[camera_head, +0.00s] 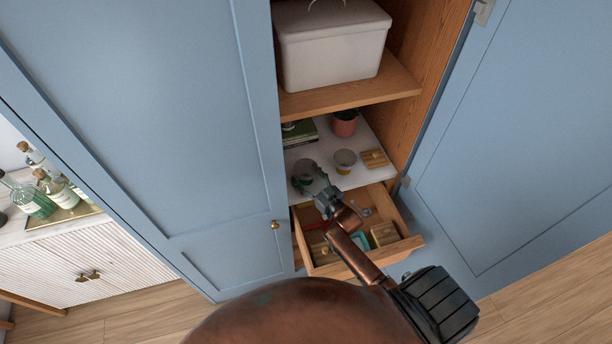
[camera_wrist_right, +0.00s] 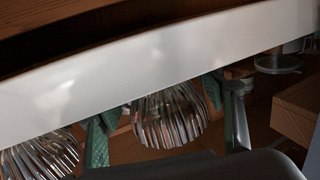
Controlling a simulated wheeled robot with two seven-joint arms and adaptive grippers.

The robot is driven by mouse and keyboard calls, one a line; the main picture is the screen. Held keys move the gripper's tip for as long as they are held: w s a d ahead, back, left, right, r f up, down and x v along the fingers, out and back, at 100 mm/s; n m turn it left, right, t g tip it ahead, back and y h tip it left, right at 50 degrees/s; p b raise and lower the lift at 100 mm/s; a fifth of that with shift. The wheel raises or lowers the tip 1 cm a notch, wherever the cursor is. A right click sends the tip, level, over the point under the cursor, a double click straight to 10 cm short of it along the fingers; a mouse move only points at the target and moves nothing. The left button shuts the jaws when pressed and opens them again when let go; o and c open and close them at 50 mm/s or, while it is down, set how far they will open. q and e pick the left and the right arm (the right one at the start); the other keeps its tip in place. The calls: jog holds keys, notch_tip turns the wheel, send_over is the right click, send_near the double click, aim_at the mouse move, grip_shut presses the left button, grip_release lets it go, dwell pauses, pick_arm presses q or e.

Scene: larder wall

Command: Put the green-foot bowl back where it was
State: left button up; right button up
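A ribbed grey bowl (camera_head: 303,170) stands at the front left of the white shelf in the head view; its foot is hidden, so I cannot see its colour. My right gripper (camera_head: 316,186) is at this bowl. In the right wrist view a ribbed shiny bowl (camera_wrist_right: 168,117) shows between its two spread, green-padded fingers (camera_wrist_right: 162,112). A small gap seems to show at the left finger; contact is unclear. A second bowl (camera_head: 345,161), with a yellow foot, stands to the right; a ribbed bowl also shows at the wrist view's lower left (camera_wrist_right: 40,157). My left gripper is out of view.
Below, an open drawer (camera_head: 403,246) with several small things juts out under my arm. A white box (camera_head: 333,52) stands above. Blue doors flank the opening.

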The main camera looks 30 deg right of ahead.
jog(key=shift+s+r, duration=0.15)
jog(key=s+d, duration=0.1)
jog(key=s, duration=1)
jog(key=shift+s+r, duration=0.35)
